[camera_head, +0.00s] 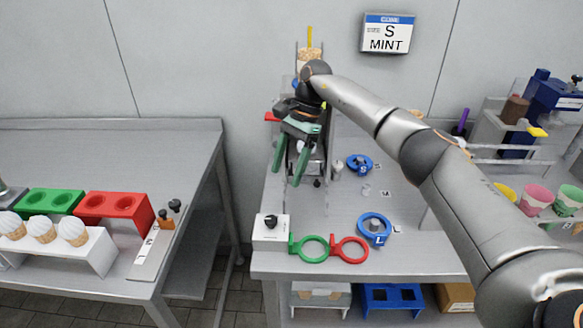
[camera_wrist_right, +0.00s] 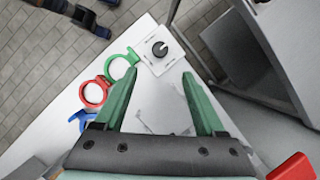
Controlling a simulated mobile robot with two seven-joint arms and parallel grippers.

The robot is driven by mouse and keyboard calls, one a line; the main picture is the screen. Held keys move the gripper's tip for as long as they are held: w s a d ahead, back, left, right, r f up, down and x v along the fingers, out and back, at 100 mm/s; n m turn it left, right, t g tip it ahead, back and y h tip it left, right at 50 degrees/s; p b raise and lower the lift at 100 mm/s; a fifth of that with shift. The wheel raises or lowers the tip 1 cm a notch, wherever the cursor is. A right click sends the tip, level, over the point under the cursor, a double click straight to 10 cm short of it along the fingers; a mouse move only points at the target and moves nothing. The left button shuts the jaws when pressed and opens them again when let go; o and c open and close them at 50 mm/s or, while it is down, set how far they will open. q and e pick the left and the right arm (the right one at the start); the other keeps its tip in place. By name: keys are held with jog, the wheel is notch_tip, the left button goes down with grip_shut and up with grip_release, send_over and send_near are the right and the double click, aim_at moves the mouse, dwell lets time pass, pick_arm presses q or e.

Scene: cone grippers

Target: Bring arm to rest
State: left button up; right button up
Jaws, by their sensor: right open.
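My right arm reaches in from the right in the head view. Its gripper (camera_head: 293,160) has green fingers and hangs in the air over the left part of the right-hand table. The fingers are apart with nothing between them. In the right wrist view the same gripper (camera_wrist_right: 165,95) points down at the bare table top, its two green fingers spread. My left gripper does not show in either view.
Below the gripper are a white dial box (camera_head: 271,231), green ring (camera_head: 310,248), red ring (camera_head: 349,250) and blue ring (camera_head: 374,230). A dispenser stands behind it (camera_head: 309,58). The left table (camera_head: 100,150) holds cones in a white stand (camera_head: 65,250).

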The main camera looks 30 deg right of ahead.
jog(key=shift+r, duration=0.3)
dwell(0.4)
